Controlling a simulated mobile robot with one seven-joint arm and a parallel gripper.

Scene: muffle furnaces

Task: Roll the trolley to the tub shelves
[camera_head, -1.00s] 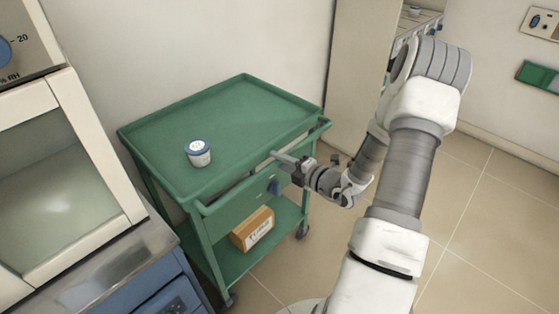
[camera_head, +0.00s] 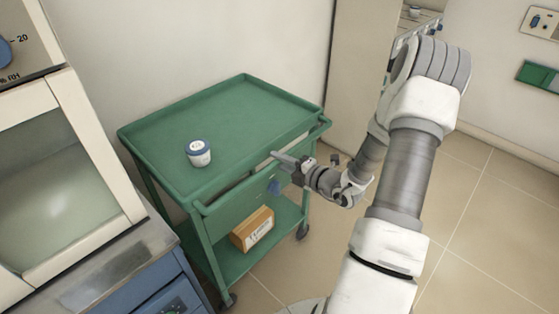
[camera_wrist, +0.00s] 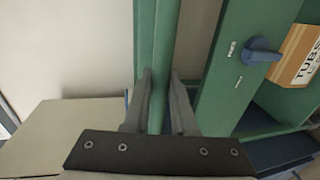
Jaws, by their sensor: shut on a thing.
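The green trolley (camera_head: 245,115) stands against the wall in the head view, with a flat top tray and a lower shelf. My gripper (camera_head: 279,157) is at the push bar along its near right side. In the wrist view my gripper (camera_wrist: 158,85) has one finger on each side of the green push bar (camera_wrist: 165,40) and is shut on it. A blue knob (camera_wrist: 262,50) shows on the trolley's green panel. The tub shelves cannot be made out for certain.
A cardboard box (camera_head: 252,229), lettered "TUBS" in the wrist view, sits on the lower shelf. A cabinet with a glass door (camera_head: 70,180) and a blue bench (camera_head: 150,285) stand close at left. Tiled floor (camera_head: 470,215) is open at right.

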